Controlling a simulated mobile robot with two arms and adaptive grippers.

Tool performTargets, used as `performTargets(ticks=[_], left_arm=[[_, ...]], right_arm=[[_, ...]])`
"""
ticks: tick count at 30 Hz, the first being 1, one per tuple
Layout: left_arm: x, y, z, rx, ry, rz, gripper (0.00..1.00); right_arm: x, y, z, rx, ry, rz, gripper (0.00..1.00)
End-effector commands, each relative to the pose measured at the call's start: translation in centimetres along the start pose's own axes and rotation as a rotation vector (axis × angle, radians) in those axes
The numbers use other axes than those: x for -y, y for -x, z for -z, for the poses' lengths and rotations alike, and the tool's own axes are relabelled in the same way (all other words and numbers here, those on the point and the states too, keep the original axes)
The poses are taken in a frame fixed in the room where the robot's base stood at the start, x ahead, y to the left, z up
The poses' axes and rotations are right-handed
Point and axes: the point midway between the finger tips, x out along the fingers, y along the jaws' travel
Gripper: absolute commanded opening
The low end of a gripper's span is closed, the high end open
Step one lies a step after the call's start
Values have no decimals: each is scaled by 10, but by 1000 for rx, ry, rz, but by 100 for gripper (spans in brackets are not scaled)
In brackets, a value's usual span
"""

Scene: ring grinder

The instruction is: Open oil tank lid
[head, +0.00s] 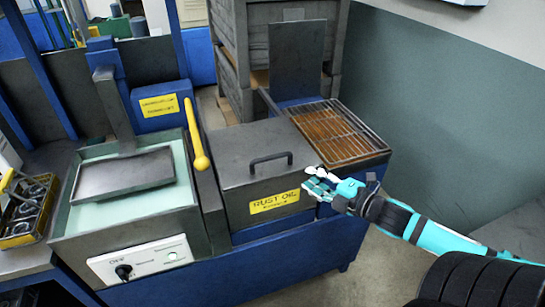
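The oil tank (236,208) is a dark grey box with a yellow "RUST OIL" label on its front, in the middle of the head view. Its flat lid (240,151) lies closed on top. A black bar handle (270,158) stands up from the lid. My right gripper (311,179) is at the tank's front right corner, to the right of the handle and lower in the picture. Its fingers look spread apart with nothing between them. It is apart from the handle; contact with the tank cannot be told. My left gripper is not in view.
A rusty wire rack (340,130) sits right of the tank. Left of it are a yellow lever (197,140) and a basin with a grey tray (122,174). A yellow basket (28,208) of rings stands far left. Stacked grey crates (258,40) stand behind. Floor is free at front right.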

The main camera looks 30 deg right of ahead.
Motion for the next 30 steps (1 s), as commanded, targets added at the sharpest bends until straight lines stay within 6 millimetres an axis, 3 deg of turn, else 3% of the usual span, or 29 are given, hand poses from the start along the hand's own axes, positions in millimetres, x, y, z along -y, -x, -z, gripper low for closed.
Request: performTargets(ticks=[5,16,30], left_arm=[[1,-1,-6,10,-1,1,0],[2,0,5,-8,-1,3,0],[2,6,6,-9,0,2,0]], right_arm=[[-2,-27,-1,1,2,-4,25],[-2,-80,-1,3,0,-3,25],[-1,-145,-1,3,-2,-1,25]])
